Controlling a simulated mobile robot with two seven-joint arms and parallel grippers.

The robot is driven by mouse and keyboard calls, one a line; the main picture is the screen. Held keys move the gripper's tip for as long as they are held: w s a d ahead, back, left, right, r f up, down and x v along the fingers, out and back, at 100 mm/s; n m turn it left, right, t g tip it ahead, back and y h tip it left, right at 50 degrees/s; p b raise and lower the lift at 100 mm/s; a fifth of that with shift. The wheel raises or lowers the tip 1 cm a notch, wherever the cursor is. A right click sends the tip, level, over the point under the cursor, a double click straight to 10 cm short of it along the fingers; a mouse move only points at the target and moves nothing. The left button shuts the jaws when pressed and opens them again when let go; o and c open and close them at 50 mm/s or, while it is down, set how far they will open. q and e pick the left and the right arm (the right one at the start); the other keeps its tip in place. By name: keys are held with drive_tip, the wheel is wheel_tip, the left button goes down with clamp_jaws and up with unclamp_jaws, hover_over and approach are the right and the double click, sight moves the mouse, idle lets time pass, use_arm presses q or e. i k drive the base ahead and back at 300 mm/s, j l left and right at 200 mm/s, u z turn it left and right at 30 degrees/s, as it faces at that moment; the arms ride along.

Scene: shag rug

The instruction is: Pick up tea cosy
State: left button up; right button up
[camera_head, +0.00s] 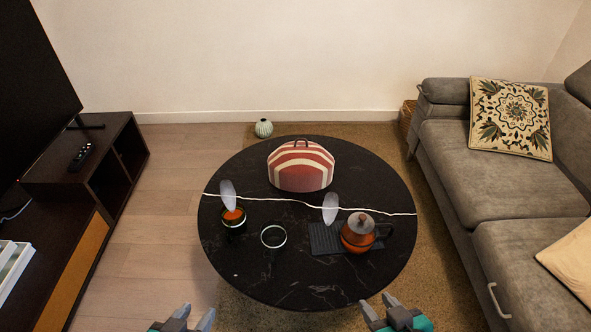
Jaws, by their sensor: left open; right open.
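The tea cosy (300,168) is a red and cream striped dome with a small dark loop on top. It stands upright near the far edge of the round black table (300,285). My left gripper (197,316) is open and empty at the bottom of the head view, before the table's near edge. My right gripper (376,304) is open and empty at the table's near right edge. Both grippers are well apart from the tea cosy.
An orange teapot (357,236) sits on a dark mat (324,239) at the table's right. A dark cup (234,222) with orange contents and a ring-shaped item (273,236) stand left of it. A grey sofa (455,165) is at right, a dark cabinet (75,170) at left.

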sight(300, 165)
drive_tip(key=k+j, duration=0.1)
drive_tip(key=j, duration=0.2)
drive_tip(key=k+j+z, duration=0.1)
drive_tip(key=j, duration=0.2)
drive_tip(key=k+j, duration=0.1)
drive_tip(key=j, duration=0.2)
drive_tip(key=i+j+z, duration=0.1)
drive_tip(key=j, duration=0.35)
drive_tip(key=i+j+z, duration=0.1)
drive_tip(key=j, duration=0.35)
drive_tip(key=i+j, duration=0.15)
drive_tip(key=j, duration=0.15)
drive_tip(key=i+j+z, duration=0.1)
drive_tip(key=i+j, duration=0.25)
drive_tip(key=j, duration=0.25)
drive_tip(key=i+j+z, duration=0.2)
drive_tip(key=i+j, duration=0.75)
drive_tip(key=i, duration=0.05)
